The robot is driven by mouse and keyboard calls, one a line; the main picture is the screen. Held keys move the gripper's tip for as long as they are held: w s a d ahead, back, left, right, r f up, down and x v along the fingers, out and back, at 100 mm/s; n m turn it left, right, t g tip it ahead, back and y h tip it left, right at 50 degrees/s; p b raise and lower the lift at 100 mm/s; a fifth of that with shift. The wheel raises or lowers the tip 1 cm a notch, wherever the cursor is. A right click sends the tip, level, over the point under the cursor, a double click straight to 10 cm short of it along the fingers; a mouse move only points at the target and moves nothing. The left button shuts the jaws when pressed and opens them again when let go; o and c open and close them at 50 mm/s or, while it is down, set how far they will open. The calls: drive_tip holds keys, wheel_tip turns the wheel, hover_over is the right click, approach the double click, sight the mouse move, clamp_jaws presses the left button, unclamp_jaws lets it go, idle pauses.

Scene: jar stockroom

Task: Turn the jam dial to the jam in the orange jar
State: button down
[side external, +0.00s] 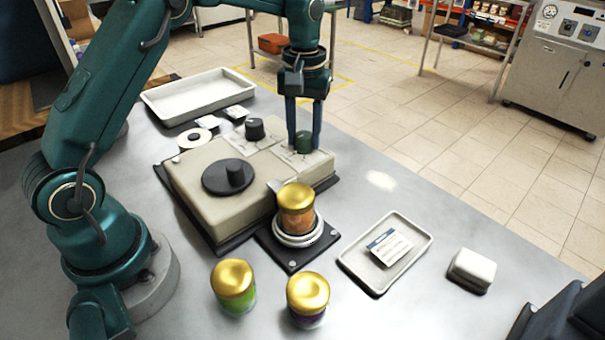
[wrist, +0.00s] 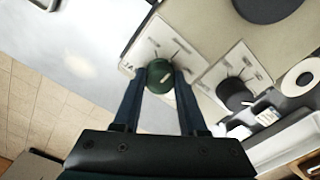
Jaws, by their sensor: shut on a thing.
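The jam dial is a dark green knob (side external: 304,143) on a pale plate at the far right of the beige machine (side external: 208,195). In the wrist view the green knob (wrist: 158,74) has a short white mark on top, and its plate (wrist: 153,47) carries dark lines and partly hidden lettering. My gripper (side external: 303,137) points down, with its two fingers on either side of the knob, shut on it. The orange jar (side external: 296,217), with a gold lid, stands upright on a round white ring at the machine's front.
A second, black knob (side external: 254,129) and a large black disc (side external: 228,177) are on the machine. A green jar (side external: 234,290) and a purple jar (side external: 308,312) stand in front. A small tray (side external: 361,265) holds a card (side external: 389,246); a white block (side external: 472,268) is at right. An empty tray (side external: 197,94) lies behind.

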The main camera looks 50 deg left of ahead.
sight(304, 135)
idle(0.3)
drive_tip(key=shift+c, duration=2.2)
unclamp_jaws()
drive_tip(key=shift+r, duration=2.6)
